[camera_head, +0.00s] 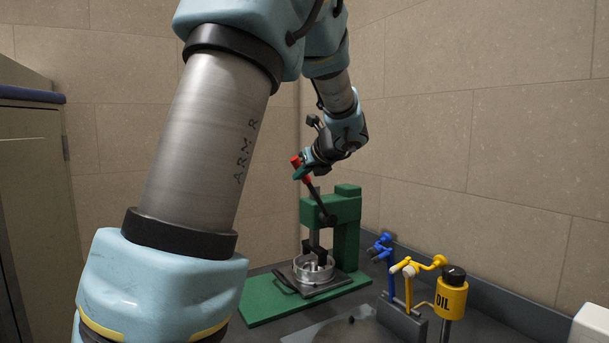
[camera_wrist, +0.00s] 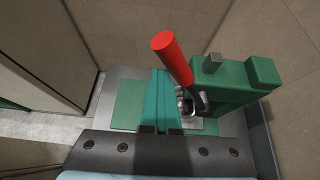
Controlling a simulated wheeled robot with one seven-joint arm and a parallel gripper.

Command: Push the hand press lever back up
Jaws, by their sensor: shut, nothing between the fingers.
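The green hand press (camera_head: 347,235) stands on the bench, and its body also shows in the wrist view (camera_wrist: 232,92). Its dark lever (camera_head: 317,197) with a red handle (camera_head: 296,161) points upward, leaning left from the pivot. In the wrist view the red handle (camera_wrist: 173,58) rises just right of my fingers. My gripper (camera_head: 302,172) is at the upper part of the lever, its teal fingers (camera_wrist: 160,78) shut together with nothing between them. The fingers are beside the handle, close to it; I cannot tell whether they touch.
A round metal mould (camera_head: 313,268) sits on a dark plate under the press ram. To the right are a blue tool (camera_head: 382,246), a yellow tool (camera_head: 408,268) on a grey stand and a yellow oil can (camera_head: 451,295). Walls (camera_head: 480,130) close in behind.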

